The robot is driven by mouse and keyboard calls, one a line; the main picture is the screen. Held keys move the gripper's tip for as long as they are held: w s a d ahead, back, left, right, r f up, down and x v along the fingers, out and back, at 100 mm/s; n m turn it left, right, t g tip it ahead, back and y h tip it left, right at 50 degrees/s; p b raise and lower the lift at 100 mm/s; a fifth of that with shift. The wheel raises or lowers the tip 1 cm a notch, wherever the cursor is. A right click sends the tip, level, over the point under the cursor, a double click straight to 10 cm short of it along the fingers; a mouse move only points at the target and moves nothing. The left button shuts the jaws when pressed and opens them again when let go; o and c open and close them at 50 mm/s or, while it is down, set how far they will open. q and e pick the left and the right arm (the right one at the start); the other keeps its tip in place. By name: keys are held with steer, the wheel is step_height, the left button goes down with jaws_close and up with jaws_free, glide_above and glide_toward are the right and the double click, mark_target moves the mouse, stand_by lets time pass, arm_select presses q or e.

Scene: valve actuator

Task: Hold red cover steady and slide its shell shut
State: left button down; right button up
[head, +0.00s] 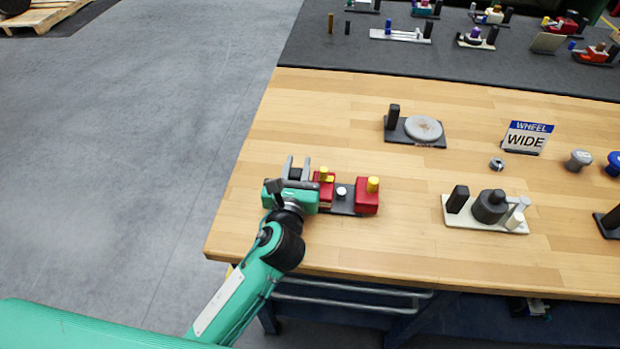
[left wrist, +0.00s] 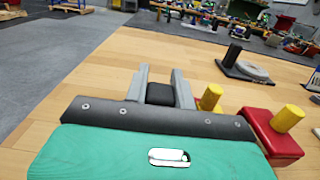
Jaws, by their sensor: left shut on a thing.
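The red cover assembly lies at the left of the wooden table. Its right red block (head: 367,196) carries a yellow peg and sits on a dark base plate (head: 343,208). A second red block (head: 326,188) with a yellow peg is at the left end, partly hidden by my left gripper. A silver knob (head: 341,192) stands between the blocks. My left gripper (head: 297,172) is shut on a black block at the assembly's left end. In the left wrist view the black block (left wrist: 160,94) sits between the grey fingers, with the right red block (left wrist: 272,138) at the right. My right gripper is out of view.
A plate with a round grey disc (head: 424,128) stands behind to the right. A pale base with a dark cylinder (head: 489,206) is at the right, near a WHEEL WIDE sign (head: 527,137). The table's left edge is close to my left gripper. Bare wood lies between the assemblies.

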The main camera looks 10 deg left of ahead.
arm_select(q)
step_height(320, 180, up, 9)
steer(key=shift+f, duration=4.1)
steer(key=shift+f, duration=0.65)
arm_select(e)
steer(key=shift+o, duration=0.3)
